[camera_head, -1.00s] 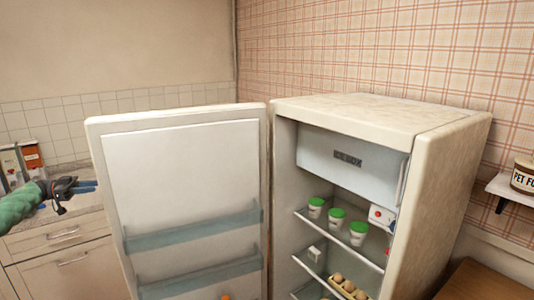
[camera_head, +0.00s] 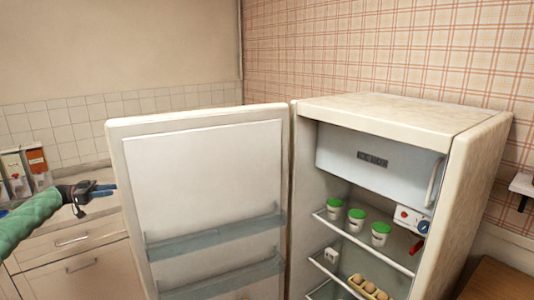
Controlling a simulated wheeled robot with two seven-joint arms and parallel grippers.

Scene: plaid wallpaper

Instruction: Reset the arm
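My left gripper (camera_head: 103,191) is at the left of the head view, at the end of a green-sleeved arm (camera_head: 33,216) that comes in from the left edge. It is in front of the counter and left of the open fridge door (camera_head: 203,180), apart from the door as far as I can see. Its two bluish fingertips point right with a small gap between them, and nothing shows in them. My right gripper is not in the picture.
The fridge (camera_head: 408,112) stands open, with several green-lidded cups (camera_head: 357,222) and an egg carton (camera_head: 368,288) on its shelves. A counter with drawers (camera_head: 75,243) and food dispensers (camera_head: 37,166) is at the left. A wooden surface (camera_head: 500,282) is at the lower right.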

